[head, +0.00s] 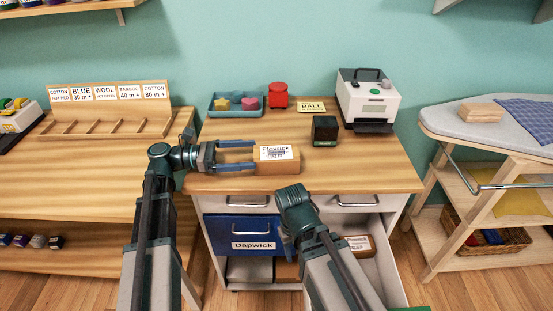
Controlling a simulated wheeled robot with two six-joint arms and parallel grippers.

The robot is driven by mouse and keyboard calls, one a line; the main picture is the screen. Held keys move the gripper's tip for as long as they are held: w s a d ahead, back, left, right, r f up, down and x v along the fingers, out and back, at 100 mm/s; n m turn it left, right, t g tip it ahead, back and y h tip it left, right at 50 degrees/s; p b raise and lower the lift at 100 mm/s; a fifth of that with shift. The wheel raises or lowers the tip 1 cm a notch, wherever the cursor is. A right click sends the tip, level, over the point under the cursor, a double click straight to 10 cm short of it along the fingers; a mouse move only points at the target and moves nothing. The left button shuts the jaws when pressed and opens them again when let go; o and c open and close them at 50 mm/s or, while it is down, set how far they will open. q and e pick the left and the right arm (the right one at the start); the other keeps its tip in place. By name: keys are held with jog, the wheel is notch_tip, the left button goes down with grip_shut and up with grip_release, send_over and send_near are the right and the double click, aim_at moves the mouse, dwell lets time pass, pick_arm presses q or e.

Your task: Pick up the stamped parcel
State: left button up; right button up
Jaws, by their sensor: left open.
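A brown parcel (277,167) with a white label lies near the front edge of the wooden worktop (390,178). The label bears a name, hard to read, with a dark mark under it. My left gripper (254,155) is open, coming in from the left, with its two blue fingers pointing right. Its fingertips are at the parcel's left end; I cannot tell whether they touch it. My right arm is folded in front of the drawers and its gripper does not show.
A dark block (325,130), a printer (368,100), a red round object (278,95) and a teal tray (236,105) stand behind the parcel. Below are a blue drawer (225,229) labelled Dapwick and an open drawer holding another parcel (358,244). An ironing board (450,118) stands right.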

aim_at(279, 152)
pick_arm(q)
jog(key=shift+w+d, duration=0.15)
jog(key=shift+d, duration=2.15)
jog(key=shift+w+d, duration=0.15)
jog(key=shift+d, duration=2.15)
jog(key=c, duration=1.2)
jog(key=shift+r, duration=0.1)
notch_tip(279, 152, up, 10)
jog(key=p, duration=1)
